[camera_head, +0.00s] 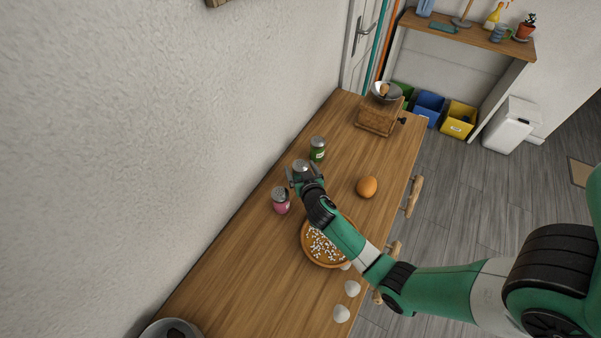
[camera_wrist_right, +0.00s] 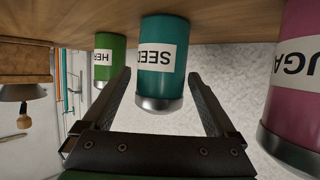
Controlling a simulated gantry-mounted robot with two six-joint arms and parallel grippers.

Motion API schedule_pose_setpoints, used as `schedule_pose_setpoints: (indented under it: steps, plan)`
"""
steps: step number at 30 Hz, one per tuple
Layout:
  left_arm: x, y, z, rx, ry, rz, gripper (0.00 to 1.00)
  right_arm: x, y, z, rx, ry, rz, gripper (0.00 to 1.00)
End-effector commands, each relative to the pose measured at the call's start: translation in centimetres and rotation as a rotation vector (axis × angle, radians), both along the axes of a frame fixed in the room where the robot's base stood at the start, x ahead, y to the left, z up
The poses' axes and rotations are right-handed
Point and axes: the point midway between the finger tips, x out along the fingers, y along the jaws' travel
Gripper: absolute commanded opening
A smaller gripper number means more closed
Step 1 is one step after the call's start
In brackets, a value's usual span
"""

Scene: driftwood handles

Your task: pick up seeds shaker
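The seeds shaker, a teal can with a grey metal lid and a label reading SEED, shows upside down in the right wrist view (camera_wrist_right: 162,62). In the head view its grey lid (camera_head: 300,165) shows at the gripper's tip; the rest is mostly hidden. My right gripper (camera_wrist_right: 160,98) is open, with one finger on each side of the shaker and visible gaps. In the head view my right gripper (camera_head: 303,178) reaches over the table between the green and pink shakers. My left gripper is in neither view.
A green herbs shaker (camera_head: 318,149) and a pink shaker (camera_head: 281,201) stand on either side. A bowl of white bits (camera_head: 322,250) lies under my arm. An orange-brown egg-shaped object (camera_head: 367,187), white pieces (camera_head: 341,313) and a wooden grinder (camera_head: 378,115) are on the wooden table (camera_head: 225,285).

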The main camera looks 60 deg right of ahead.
Motion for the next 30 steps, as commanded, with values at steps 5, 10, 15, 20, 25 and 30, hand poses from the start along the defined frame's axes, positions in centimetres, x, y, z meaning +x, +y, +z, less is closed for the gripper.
schedule_pose_setpoints:
  steps: [5, 10, 15, 20, 25, 30]
  plan:
    - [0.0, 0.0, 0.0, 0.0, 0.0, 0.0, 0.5, 0.0, 0.0, 0.0, 0.0, 0.0, 0.0, 0.58]
    - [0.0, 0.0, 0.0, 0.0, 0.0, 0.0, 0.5, 0.0, 0.0, 0.0, 0.0, 0.0, 0.0, 0.27]
    - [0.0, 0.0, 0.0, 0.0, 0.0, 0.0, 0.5, 0.0, 0.0, 0.1, -0.001, -0.001, 0.0, 0.04]
    - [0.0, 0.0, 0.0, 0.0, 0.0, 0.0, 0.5, 0.0, 0.0, 0.1, -0.001, -0.001, 0.001, 0.04]
    - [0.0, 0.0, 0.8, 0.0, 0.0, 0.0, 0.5, 0.1, 0.1, 1.1, -0.001, -0.002, 0.003, 0.04]
    - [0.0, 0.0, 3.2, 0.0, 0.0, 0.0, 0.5, 0.5, 0.4, 4.2, -0.001, -0.003, 0.009, 0.04]
